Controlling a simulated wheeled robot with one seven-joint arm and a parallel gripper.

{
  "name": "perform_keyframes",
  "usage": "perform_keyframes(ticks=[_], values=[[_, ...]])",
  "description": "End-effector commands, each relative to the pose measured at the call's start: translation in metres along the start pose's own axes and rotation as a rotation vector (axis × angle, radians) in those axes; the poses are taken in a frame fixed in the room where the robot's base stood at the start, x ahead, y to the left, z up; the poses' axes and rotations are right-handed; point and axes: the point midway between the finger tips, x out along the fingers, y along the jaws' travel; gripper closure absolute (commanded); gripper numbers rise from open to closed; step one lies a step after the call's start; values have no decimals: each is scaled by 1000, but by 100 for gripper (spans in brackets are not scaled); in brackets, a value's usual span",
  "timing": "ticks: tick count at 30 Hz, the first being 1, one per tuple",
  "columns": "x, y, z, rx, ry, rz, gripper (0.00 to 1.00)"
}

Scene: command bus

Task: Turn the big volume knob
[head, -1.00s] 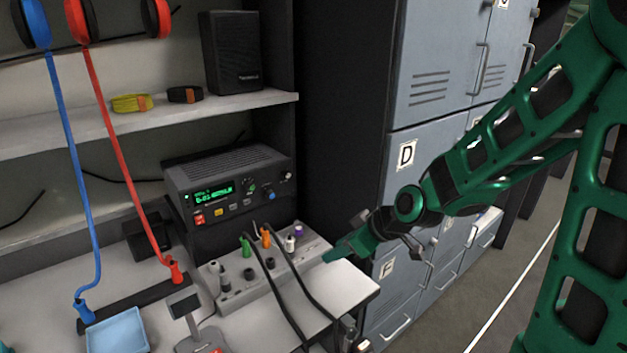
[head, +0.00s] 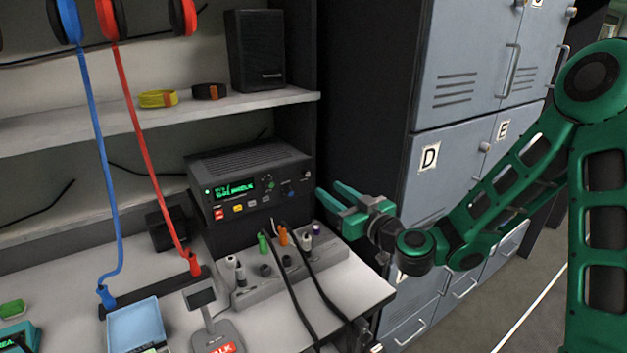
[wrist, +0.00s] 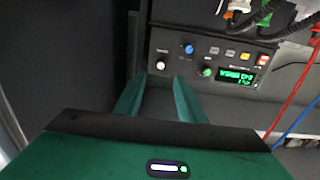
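A black radio (head: 250,190) with a lit green display stands on the white desk. It also shows upside down in the wrist view (wrist: 225,60). Its front has a white-tipped knob (wrist: 161,64), a blue knob (wrist: 188,48) and a green knob (wrist: 207,71); the white-tipped knob is the one at the radio's right end in the head view (head: 306,174). I cannot read which is volume. My green gripper (head: 328,190) is open and empty, just right of the radio's front. In the wrist view its fingertips (wrist: 160,77) point towards the white-tipped knob, apart from it.
A grey panel (head: 255,290) with coloured plugs and black cables sits below the radio. A dark cabinet side and grey lockers (head: 465,70) stand to the right. A shelf (head: 200,115) with a speaker (head: 255,50) is above.

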Motion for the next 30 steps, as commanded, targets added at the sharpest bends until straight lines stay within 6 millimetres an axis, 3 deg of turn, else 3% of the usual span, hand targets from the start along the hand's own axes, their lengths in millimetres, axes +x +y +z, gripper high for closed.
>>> perform_keyframes(ticks=[18,30], values=[[86,-6,-1,-3,4,-8,64],[98,-5,-1,-2,1,-7,64]])
